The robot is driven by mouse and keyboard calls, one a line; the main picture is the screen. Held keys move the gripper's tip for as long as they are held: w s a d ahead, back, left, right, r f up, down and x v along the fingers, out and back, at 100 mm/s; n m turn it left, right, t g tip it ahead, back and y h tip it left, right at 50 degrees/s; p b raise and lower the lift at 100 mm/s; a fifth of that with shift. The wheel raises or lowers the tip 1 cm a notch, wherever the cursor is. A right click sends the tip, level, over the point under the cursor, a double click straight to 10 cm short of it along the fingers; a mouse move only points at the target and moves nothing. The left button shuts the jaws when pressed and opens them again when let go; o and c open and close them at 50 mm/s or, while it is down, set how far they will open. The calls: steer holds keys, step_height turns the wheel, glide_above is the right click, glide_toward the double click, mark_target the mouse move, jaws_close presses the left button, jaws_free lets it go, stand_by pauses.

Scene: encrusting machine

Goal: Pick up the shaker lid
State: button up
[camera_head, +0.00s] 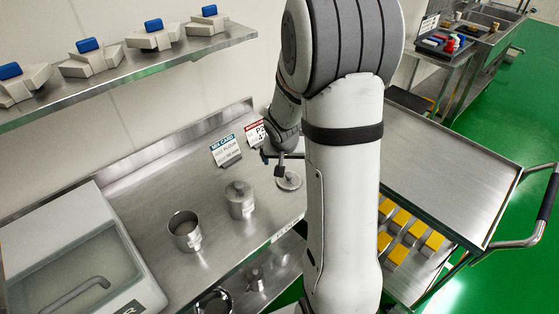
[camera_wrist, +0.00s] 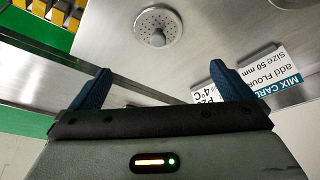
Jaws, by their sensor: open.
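The shaker lid (camera_head: 290,182) is a round grey metal disc with a small knob, lying flat on the steel table close to my arm. In the wrist view the lid (camera_wrist: 158,26) shows small holes around its knob, at the top middle. My gripper (camera_head: 279,160) is above the table just beside the lid, with a gap between them. In the wrist view the two blue fingers of my gripper (camera_wrist: 164,84) are spread apart with nothing between them, and the lid is beyond their tips.
An open metal cup (camera_head: 186,232) and a covered metal canister (camera_head: 240,201) stand left of the lid. Two cards stand behind, including the mix card (camera_head: 227,151). A wall shelf (camera_head: 130,79) holds several blue-topped items. A steel cart (camera_head: 450,180) is at right.

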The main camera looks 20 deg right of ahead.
mark_target(289, 173)
steer(key=shift+m, duration=0.3)
steer(key=x, duration=0.7)
steer(key=shift+w+d+f, duration=0.25)
steer(key=shift+d+f, duration=0.05)
steer(key=shift+d, duration=0.05)
steer(key=b+x, duration=0.2)
steer(key=x, duration=0.3)
steer(key=shift+a+f, duration=0.15)
steer(key=shift+c, duration=0.6)
steer(key=c, duration=0.9)
